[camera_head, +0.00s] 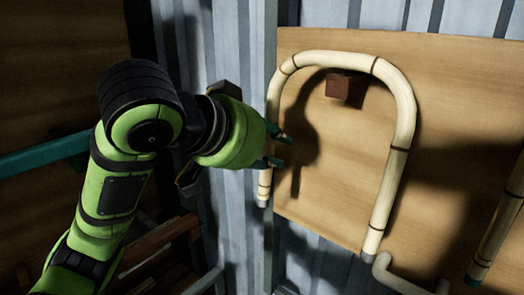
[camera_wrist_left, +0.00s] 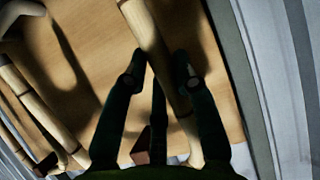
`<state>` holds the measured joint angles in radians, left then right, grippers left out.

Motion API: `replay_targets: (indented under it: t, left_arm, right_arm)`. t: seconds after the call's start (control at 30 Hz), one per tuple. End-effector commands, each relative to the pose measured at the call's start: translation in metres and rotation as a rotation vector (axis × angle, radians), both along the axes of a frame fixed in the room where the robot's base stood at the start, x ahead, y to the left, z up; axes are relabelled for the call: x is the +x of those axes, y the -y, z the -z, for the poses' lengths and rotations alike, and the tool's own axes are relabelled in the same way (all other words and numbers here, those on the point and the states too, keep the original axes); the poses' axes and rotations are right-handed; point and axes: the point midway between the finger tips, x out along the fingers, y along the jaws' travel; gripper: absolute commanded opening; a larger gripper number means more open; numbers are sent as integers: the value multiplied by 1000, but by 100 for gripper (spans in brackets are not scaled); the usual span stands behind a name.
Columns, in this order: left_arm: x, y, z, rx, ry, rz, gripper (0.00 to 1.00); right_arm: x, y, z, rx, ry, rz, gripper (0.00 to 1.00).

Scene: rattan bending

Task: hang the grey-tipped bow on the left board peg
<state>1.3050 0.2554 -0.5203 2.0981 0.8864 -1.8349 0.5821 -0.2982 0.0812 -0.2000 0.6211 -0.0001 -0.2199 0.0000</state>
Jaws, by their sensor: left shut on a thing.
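The grey-tipped bow (camera_head: 398,155) is a pale cane arch with dark bands and grey ends, upright before the wooden board (camera_head: 462,110). Its bend runs just above the brown left board peg (camera_head: 346,87), which shows inside the arch. I cannot tell whether the cane touches the peg. My left gripper (camera_head: 279,150) is shut on the bow's left leg. In the left wrist view, the cane (camera_wrist_left: 147,32) passes between the fingers of the left gripper (camera_wrist_left: 159,76). A reddish-brown block (camera_wrist_left: 140,148) shows partly behind the fingers. My right gripper is out of view.
Another banded cane piece (camera_head: 497,232) stands at the right edge of the board. A pale bent tube (camera_head: 398,284) shows at the bottom. A corrugated metal wall (camera_head: 232,65) lies behind, with a teal bar (camera_head: 45,153) at the left.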

Motion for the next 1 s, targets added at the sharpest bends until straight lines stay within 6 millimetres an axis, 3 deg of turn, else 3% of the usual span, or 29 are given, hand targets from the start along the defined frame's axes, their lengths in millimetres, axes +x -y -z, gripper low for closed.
replay_targets:
  t: [0.5, 1.0]
  left_arm:
    - [23, 17, 7, -1, -1, -1, 0]
    - [25, 18, 10, -1, 1, 0, 0]
  right_arm:
    - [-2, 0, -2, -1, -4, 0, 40]
    - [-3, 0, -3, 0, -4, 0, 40]
